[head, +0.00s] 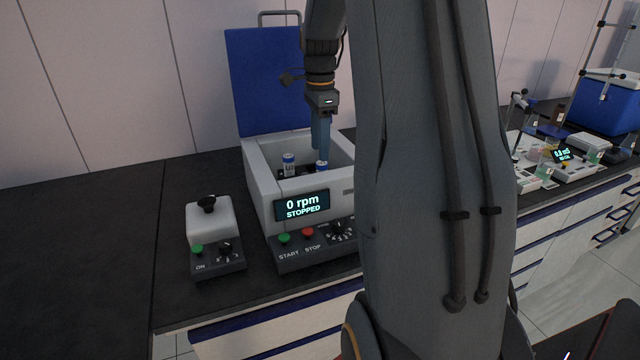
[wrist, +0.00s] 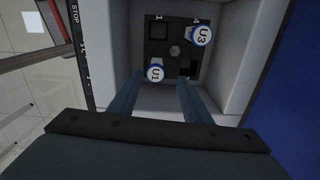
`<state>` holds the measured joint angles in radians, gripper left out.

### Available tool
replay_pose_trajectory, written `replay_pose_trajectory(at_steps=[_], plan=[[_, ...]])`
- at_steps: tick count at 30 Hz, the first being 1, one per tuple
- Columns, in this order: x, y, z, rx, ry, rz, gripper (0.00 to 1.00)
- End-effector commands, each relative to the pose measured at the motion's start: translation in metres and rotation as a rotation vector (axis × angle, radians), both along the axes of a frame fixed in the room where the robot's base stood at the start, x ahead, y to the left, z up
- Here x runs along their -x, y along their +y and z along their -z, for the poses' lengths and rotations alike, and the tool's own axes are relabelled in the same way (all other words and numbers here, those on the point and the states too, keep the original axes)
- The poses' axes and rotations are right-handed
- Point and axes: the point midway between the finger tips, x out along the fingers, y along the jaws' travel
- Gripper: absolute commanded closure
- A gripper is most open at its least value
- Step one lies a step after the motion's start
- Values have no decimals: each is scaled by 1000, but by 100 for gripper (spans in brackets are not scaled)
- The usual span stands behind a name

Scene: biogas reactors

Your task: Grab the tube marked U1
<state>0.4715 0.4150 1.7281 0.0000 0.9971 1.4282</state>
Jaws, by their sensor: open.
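The tube marked U1 (wrist: 156,74) stands in a slot of the dark square rotor (wrist: 174,50) inside the open centrifuge, its blue-ringed white cap facing up. My gripper (wrist: 160,78) is open, with its blue fingers pointing down and U1 showing between the fingertips in the wrist view. How far the tips reach down beside the cap is hard to tell. In the head view my gripper (head: 321,138) is directly over the right-hand blue cap (head: 321,165), which fits U1. The tube marked U3 (wrist: 202,36) stands in the slot marked 4.
The centrifuge (head: 256,190) has pale walls around the rotor, and its blue lid (head: 262,85) stands open behind. Its display reads 0 rpm, STOPPED. A small device (head: 210,225) with a black knob stands to the left. Two rotor slots look empty.

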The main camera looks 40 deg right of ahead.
Motion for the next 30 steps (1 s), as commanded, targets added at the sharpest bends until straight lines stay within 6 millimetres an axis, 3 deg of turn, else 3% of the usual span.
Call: replay_pose_trajectory(at_steps=[16, 25, 26, 30], plan=[[9, -1, 63, -2, 3, 2, 56], [8, -1, 70, 0, 1, 2, 56], [8, -1, 70, 0, 1, 2, 57], [8, -1, 70, 0, 1, 2, 81]])
